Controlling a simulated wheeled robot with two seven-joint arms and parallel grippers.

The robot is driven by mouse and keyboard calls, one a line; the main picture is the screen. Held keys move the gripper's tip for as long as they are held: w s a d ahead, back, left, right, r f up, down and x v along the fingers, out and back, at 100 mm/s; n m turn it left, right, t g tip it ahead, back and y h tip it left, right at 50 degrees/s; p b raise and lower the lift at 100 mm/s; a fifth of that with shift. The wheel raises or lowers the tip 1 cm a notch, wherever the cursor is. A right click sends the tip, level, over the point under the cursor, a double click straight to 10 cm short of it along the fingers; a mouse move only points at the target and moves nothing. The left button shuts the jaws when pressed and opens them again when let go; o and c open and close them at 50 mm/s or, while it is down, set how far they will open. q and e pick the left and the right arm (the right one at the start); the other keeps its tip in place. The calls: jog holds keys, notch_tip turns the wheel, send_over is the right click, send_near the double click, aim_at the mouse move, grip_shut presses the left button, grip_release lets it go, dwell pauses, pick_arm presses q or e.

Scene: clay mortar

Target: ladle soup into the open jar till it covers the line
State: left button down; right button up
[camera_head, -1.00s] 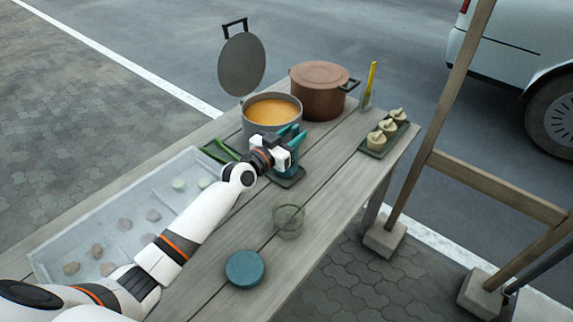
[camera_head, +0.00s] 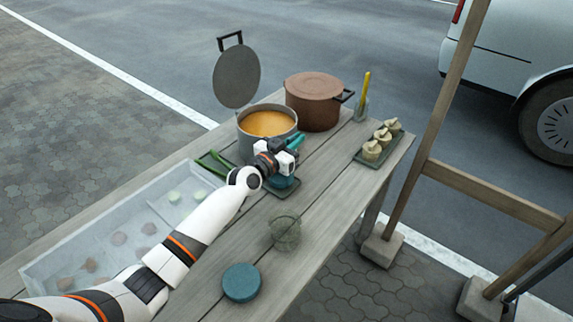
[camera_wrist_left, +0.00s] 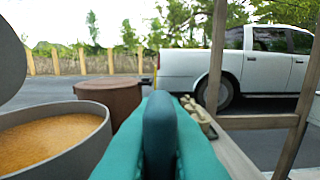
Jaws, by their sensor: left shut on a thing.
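The open jar (camera_head: 285,233) is clear glass, looks empty and stands upright mid-table; its line is too small to make out. The grey pot of orange soup (camera_head: 267,124) stands open at the back, and the wrist view shows the soup (camera_wrist_left: 50,140) at lower left. My left gripper (camera_head: 293,145) is just in front of the pot, its teal fingers shut on a dark blue upright piece (camera_wrist_left: 160,130), apparently the ladle's handle. A blue part (camera_head: 283,181) shows below, over a dark tray (camera_head: 292,190). The wrist hides much of it. My right gripper is out of view.
A brown lidded pot (camera_head: 314,100) stands beside the soup pot, and a grey lid (camera_head: 237,76) is raised behind it. A blue disc lid (camera_head: 241,282) lies near the front. A tray with dumplings (camera_head: 372,150) is at right, a clear bin (camera_head: 60,262) at left.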

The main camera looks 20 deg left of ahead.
pick_arm(q)
notch_tip(320, 180, up, 10)
jog(key=p, duration=0.2)
dwell(0.4)
